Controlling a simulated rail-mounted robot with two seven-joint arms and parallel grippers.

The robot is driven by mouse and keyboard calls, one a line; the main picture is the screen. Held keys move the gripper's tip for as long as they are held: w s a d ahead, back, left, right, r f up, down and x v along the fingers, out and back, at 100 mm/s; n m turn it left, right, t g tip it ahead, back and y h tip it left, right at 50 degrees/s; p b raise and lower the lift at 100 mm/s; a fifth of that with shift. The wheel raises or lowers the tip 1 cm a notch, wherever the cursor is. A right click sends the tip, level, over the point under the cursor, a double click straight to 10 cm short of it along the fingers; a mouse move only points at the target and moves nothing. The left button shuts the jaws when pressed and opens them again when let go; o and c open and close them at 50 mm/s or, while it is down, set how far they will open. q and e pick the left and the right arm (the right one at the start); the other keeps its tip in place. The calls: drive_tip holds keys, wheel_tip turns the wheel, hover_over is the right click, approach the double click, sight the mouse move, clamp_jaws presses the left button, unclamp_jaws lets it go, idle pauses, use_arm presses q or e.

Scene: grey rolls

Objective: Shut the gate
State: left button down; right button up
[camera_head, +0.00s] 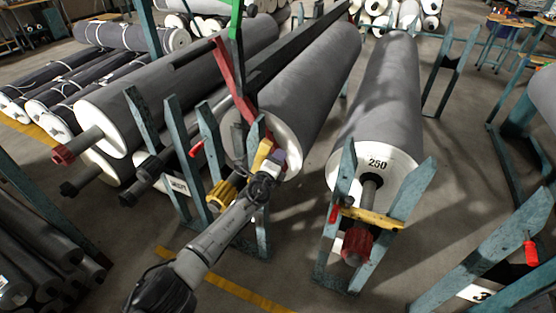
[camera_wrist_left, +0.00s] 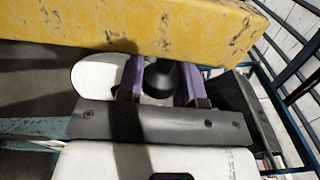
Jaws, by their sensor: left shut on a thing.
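The gate is a yellow bar (camera_head: 262,154) on the teal stand in front of the middle grey roll (camera_head: 318,85). In the head view it stands steeply tilted, beside my left gripper (camera_head: 273,165). In the left wrist view the scuffed yellow bar (camera_wrist_left: 120,30) runs across the top. There the purple fingers of my left gripper (camera_wrist_left: 165,72) are shut on a dark rounded knob (camera_wrist_left: 160,78) close to the bar. How the knob joins the bar is hidden. My right gripper is not in view.
The right-hand roll marked 250 (camera_head: 385,95) has a yellow bar (camera_head: 375,218) lying across its stand. More grey rolls (camera_head: 150,95) lie at the left. Teal posts (camera_head: 210,140) and a red bar (camera_head: 235,85) stand close to my left arm. Floor is open at the lower middle.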

sight(266, 154)
use_arm(q)
drive_tip(key=shift+w+a+r+n, duration=0.2)
drive_tip(key=shift+a+r+n, duration=0.15)
drive_tip(key=shift+a+n, duration=0.15)
drive_tip(key=shift+w+a+r+n, duration=0.3)
drive_tip(key=shift+a+n, duration=0.15)
drive_tip(key=shift+a, duration=0.2)
drive_tip(key=shift+w+a+r+n, duration=0.15)
drive_tip(key=shift+a+r+n, duration=0.2)
drive_tip(key=shift+a+n, duration=0.15)
drive_tip(key=c, duration=0.8)
unclamp_jaws()
